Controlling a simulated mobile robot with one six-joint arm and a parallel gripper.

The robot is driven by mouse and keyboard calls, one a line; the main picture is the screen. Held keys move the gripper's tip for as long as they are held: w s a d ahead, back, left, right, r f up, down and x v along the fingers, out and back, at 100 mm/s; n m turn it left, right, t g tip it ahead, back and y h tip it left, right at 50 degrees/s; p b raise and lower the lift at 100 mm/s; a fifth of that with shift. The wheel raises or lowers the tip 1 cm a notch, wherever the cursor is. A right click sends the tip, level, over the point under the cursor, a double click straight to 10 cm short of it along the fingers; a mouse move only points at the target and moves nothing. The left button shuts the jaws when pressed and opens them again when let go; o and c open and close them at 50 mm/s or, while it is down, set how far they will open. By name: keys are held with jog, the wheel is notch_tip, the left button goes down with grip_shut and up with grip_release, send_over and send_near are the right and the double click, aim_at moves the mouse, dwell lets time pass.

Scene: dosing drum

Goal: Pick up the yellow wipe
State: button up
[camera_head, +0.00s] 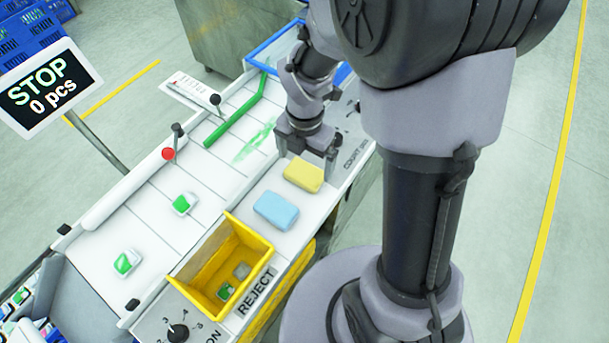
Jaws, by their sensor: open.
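The yellow wipe (304,174) is a rounded block lying flat on the white ledge along the right side of the machine. A light blue block of similar shape (276,210) lies just in front of it, a small gap apart. My gripper (308,158) points down just behind the yellow wipe, at its far edge. The jaws are open and nothing shows between them. My arm comes in from the upper right. I cannot tell whether a fingertip touches the wipe.
A yellow reject bin (250,240) with a few small pieces stands in front of the blue block. A green bar (235,110) lies across the white belt, beside a green smear (254,143). Two green-and-white packs (184,204) lie on the belt.

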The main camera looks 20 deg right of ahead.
aim_at(305, 172)
notch_tip(305, 172, down, 4)
jog(key=shift+f+b, duration=0.1)
jog(key=shift+b, duration=0.8)
jog(key=shift+r, duration=0.2)
jog(key=shift+c, duration=0.9)
jog(key=c, duration=1)
jog(key=shift+r+p, duration=0.5)
jog(key=r+p, duration=0.1)
jog(key=s+r+p, duration=0.1)
jog(key=r, duration=0.1)
jog(key=shift+d, duration=0.1)
jog(key=shift+s+d+r+b, duration=0.15)
jog(key=shift+s+d+b, duration=0.3)
jog(key=shift+s+b, duration=1.45)
jog(key=shift+s+d+r+b, duration=0.2)
jog(key=shift+s+d+b, duration=0.45)
jog(key=shift+s, duration=2.35)
jog(key=shift+s+d+r+b, duration=0.15)
jog(key=shift+s+d+b, duration=0.15)
jog(key=shift+s+b, duration=1.65)
